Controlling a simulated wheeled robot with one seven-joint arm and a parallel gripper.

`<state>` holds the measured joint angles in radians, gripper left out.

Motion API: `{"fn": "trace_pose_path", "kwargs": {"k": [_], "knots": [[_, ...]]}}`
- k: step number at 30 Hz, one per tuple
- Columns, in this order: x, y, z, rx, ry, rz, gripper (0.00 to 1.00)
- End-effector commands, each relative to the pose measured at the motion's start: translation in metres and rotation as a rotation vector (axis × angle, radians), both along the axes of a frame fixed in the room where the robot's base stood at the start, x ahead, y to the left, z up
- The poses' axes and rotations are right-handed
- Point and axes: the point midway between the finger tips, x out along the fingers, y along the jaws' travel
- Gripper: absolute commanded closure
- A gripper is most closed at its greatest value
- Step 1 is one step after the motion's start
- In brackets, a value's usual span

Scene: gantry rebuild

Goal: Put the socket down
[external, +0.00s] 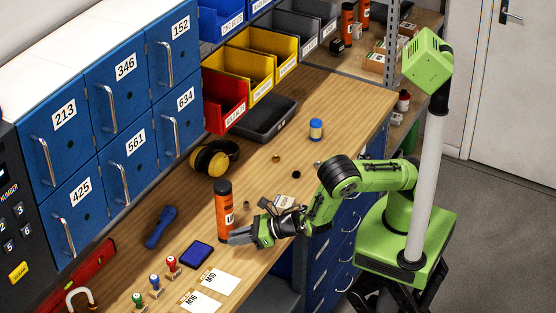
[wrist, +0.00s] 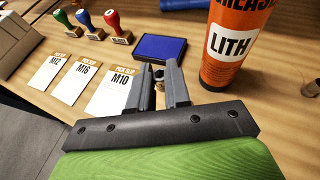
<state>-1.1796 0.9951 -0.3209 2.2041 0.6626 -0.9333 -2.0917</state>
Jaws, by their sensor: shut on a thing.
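My gripper (external: 238,236) reaches low over the wooden bench, just in front of the orange cartridge. In the wrist view the two grey fingers (wrist: 160,76) are closed on a small socket (wrist: 158,76). Only a bit of the socket shows between the fingertips, and its outline is mostly hidden. The pick slip M10 (wrist: 113,88) lies just left of the fingers, beside the slips M16 (wrist: 78,80) and M12 (wrist: 47,73). I cannot tell whether the socket touches the bench.
The orange cartridge (external: 224,208) stands upright close to the fingers; it also shows in the wrist view (wrist: 232,45). A blue ink pad (external: 196,255) and several stamps (external: 172,266) are nearby.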

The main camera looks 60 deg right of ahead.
Motion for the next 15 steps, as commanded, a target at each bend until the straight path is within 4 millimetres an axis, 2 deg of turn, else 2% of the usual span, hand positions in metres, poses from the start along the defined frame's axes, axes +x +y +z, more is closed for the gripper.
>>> {"fn": "trace_pose_path", "kwargs": {"k": [1,4,7,12,15], "knots": [[0.000,0.000,0.021,0.005,0.000,-0.002,1.00],[0.000,0.000,0.039,0.003,-0.001,-0.002,1.00],[0.000,0.000,0.046,0.000,0.001,-0.001,1.00],[0.000,0.000,0.047,0.000,0.001,0.000,1.00],[0.001,0.000,0.063,0.006,-0.002,-0.002,1.00]]}}
